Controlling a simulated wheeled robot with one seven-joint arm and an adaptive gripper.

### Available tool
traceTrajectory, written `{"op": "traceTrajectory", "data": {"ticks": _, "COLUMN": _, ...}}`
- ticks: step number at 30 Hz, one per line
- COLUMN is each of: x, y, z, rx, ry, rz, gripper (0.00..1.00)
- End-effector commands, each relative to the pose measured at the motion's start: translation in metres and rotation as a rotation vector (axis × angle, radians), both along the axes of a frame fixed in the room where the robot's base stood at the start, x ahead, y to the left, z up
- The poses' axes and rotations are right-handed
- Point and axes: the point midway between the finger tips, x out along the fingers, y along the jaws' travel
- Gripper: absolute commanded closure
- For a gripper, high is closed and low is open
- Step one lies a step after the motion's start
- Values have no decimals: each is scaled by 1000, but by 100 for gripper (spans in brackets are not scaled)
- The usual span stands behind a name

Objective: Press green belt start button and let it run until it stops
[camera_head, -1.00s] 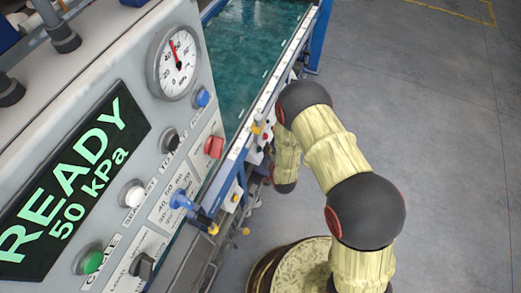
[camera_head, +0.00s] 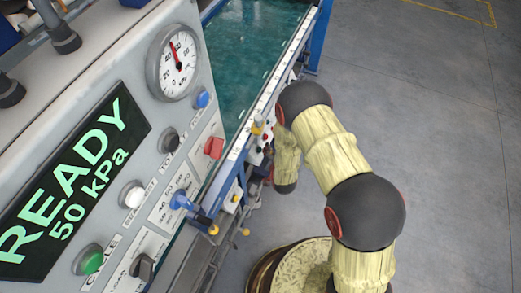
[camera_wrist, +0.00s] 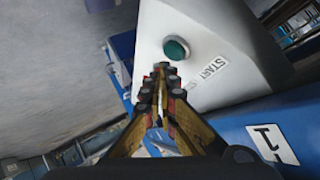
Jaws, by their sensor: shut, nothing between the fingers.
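The green start button (camera_wrist: 177,49) sits on a white box (camera_wrist: 205,85) with a "START" label beside it in the wrist view. My gripper (camera_wrist: 161,72) is shut and empty. In the picture its fingertips are just below and left of the button; a gap shows between them and the button, and I cannot tell the depth. In the head view the green belt (camera_head: 255,45) runs along the blue-framed conveyor, and my fingertips are not clearly seen there.
A grey control panel (camera_head: 190,110) at left reads "READY 50 kPa". It carries a gauge (camera_head: 172,63), a red button (camera_head: 214,148) and another green button (camera_head: 89,261). Blue frame parts (camera_wrist: 240,125) lie beside the white box. Open floor (camera_head: 440,130) is at right.

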Motion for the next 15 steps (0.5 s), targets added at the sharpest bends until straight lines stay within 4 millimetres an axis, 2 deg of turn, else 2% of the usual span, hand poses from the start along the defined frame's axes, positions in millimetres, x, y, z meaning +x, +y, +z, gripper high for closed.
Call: {"op": "traceTrajectory", "data": {"ticks": 15, "x": 2, "y": 7, "z": -5, "rx": 0, "ry": 0, "rz": 0, "gripper": 100}}
